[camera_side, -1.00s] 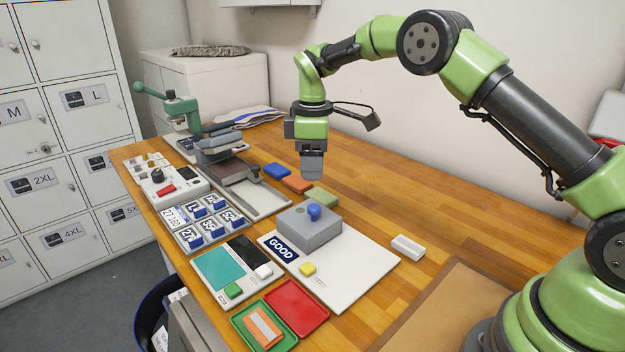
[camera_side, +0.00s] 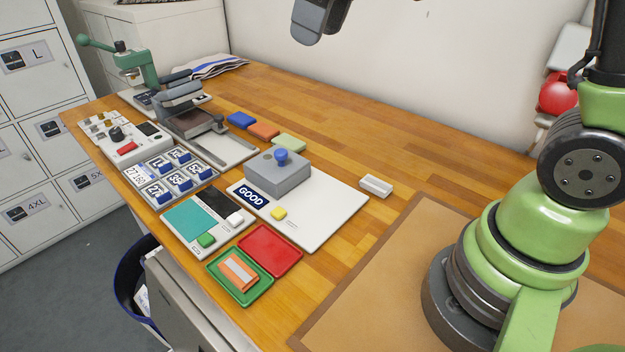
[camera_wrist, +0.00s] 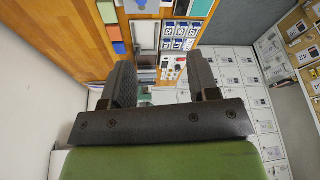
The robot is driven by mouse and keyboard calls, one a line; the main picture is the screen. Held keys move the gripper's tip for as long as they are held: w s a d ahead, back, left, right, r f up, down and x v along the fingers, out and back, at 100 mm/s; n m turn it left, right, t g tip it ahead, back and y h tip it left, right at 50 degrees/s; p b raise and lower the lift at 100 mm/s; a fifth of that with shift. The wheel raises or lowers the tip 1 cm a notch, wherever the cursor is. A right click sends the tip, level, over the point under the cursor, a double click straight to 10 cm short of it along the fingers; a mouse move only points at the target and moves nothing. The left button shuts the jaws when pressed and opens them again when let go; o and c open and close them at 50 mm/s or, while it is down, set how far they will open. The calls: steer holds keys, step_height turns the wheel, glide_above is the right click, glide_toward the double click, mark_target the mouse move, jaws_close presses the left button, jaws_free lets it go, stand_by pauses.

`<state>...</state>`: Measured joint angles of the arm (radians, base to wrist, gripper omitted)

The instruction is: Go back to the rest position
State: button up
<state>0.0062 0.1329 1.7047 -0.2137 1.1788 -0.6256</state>
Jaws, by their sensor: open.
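My gripper (camera_wrist: 165,88) shows in the wrist view with its two dark fingers apart and nothing between them. In the side view the gripper (camera_side: 308,28) is at the top edge, high above the back of the bench, and only its lower part is in the frame. The wooden bench (camera_side: 320,130) is well below it. My arm's upper links are largely out of the side view.
A grey block with a blue knob (camera_side: 278,175) stands on a white board. An orange piece (camera_side: 238,272) lies in a green tray (camera_side: 262,292) beside a red tray (camera_side: 270,250). A green lever press (camera_side: 130,62) stands at the far left. The back right bench is clear.

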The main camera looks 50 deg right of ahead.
steer(key=s+a+m+t+y, duration=0.1)
steer(key=s+m+t, duration=0.2)
steer(key=s, duration=1.3)
steer(key=m, duration=0.3)
steer(key=shift+s+a+f+m+t, duration=0.15)
steer(key=shift+s+a+m+t, duration=0.05)
steer(key=shift+s+m+t, duration=0.2)
steer(key=shift+c, duration=0.5)
stand_by(0.5)
